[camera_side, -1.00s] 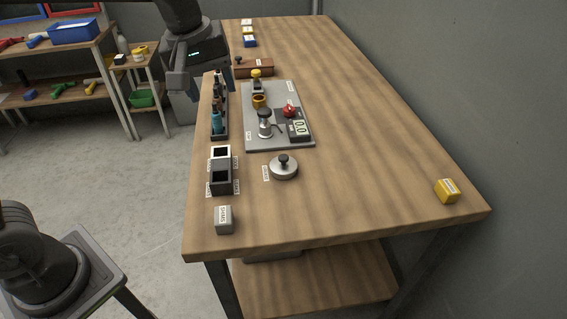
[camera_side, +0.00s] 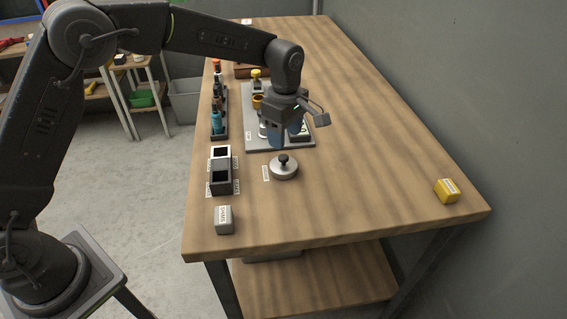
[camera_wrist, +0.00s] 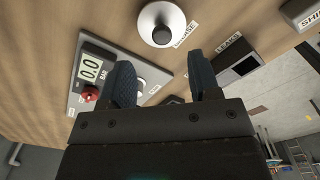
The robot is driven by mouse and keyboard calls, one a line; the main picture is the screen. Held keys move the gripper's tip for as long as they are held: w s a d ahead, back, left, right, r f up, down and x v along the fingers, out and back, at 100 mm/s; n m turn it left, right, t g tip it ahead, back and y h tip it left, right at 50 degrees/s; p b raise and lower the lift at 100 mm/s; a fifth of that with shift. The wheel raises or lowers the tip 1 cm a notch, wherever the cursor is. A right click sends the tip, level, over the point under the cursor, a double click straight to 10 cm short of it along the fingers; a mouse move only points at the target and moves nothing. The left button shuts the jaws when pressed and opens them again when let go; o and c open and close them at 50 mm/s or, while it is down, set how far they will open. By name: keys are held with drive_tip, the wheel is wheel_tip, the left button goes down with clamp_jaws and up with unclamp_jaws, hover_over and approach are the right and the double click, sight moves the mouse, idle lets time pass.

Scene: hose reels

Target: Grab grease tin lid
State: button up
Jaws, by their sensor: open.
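The grease tin is a round silver tin with a flat lid (camera_side: 284,172) and a black knob on top. It stands on the wooden bench beside a small label.
A grey panel (camera_side: 258,132) with a gauge (camera_wrist: 90,68) and a red knob (camera_wrist: 90,93) lies under my gripper. A yellow block (camera_side: 447,190) sits far right.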

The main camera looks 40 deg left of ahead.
sight(284, 156)
wheel_tip(284, 156, down, 8)
drive_tip(key=shift+s+a+r, duration=0.15)
drive_tip(key=shift+r, duration=0.1)
drive_tip(key=c, duration=1)
drive_tip(key=shift+r, duration=0.15)
